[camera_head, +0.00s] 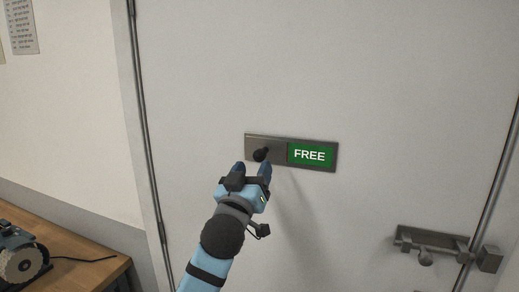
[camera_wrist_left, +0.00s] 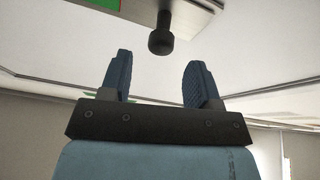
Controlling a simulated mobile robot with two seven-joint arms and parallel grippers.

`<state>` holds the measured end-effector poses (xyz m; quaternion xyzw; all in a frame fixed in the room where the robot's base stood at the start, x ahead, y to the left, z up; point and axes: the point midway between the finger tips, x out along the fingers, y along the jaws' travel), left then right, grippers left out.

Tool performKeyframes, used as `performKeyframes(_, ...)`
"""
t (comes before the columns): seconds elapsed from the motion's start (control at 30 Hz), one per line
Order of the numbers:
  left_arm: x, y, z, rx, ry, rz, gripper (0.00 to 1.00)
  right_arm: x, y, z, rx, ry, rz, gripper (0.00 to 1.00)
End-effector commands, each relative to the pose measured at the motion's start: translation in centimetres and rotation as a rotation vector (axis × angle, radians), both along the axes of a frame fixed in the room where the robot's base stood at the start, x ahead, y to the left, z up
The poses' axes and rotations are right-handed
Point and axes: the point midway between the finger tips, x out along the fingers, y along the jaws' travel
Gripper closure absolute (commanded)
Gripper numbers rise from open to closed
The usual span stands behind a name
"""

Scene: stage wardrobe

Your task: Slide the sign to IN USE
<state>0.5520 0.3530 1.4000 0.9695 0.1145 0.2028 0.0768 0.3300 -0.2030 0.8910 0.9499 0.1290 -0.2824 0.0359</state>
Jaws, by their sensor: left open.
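The sign (camera_head: 267,147) is a grey metal plate fixed to a white door. Its window at the right end shows a green panel reading FREE (camera_head: 310,155). A black knob (camera_head: 261,154) sticks out of the plate near its left end. My left gripper (camera_head: 252,170) is just below the knob, with its fingers open and empty. In the left wrist view the knob (camera_wrist_left: 160,40) hangs beyond the two blue fingertips (camera_wrist_left: 158,72), roughly in line with the gap between them and not gripped. My right gripper is not in view.
The white door (camera_head: 380,70) fills most of the view. A metal latch (camera_head: 430,243) is fixed at its lower right. A wooden table (camera_head: 70,265) with a dark machine (camera_head: 22,255) stands at the lower left. The door around the sign is clear.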

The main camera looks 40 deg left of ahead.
Motion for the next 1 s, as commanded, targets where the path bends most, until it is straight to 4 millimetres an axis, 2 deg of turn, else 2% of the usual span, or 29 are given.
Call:
performKeyframes(0.1, 2.1, 0.6, 1.2, 0.002, -0.001, 0.000, 0.44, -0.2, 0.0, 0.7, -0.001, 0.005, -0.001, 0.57)
performKeyframes(0.3, 4.2, 1.2, 1.8, 0.001, 0.000, -0.001, 0.44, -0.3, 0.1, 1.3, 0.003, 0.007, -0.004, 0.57)
performKeyframes(0.67, 4.7, 1.3, 1.9, 0.001, 0.001, -0.001, 0.44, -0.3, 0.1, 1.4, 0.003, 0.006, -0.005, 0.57)
performKeyframes(0.7, 4.7, 1.3, 1.9, 0.001, 0.001, -0.001, 0.46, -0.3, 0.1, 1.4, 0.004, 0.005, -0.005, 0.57)
performKeyframes(0.73, 4.7, 1.3, 1.9, 0.001, 0.001, -0.001, 0.53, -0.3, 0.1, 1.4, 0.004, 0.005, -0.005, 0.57)
performKeyframes(0.93, 4.7, 1.3, 1.9, 0.001, 0.001, -0.001, 0.99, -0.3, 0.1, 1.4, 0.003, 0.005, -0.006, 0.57)
performKeyframes(1.0, 4.7, 1.3, 1.9, 0.001, 0.001, -0.001, 1.00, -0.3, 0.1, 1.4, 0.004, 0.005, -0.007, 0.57)
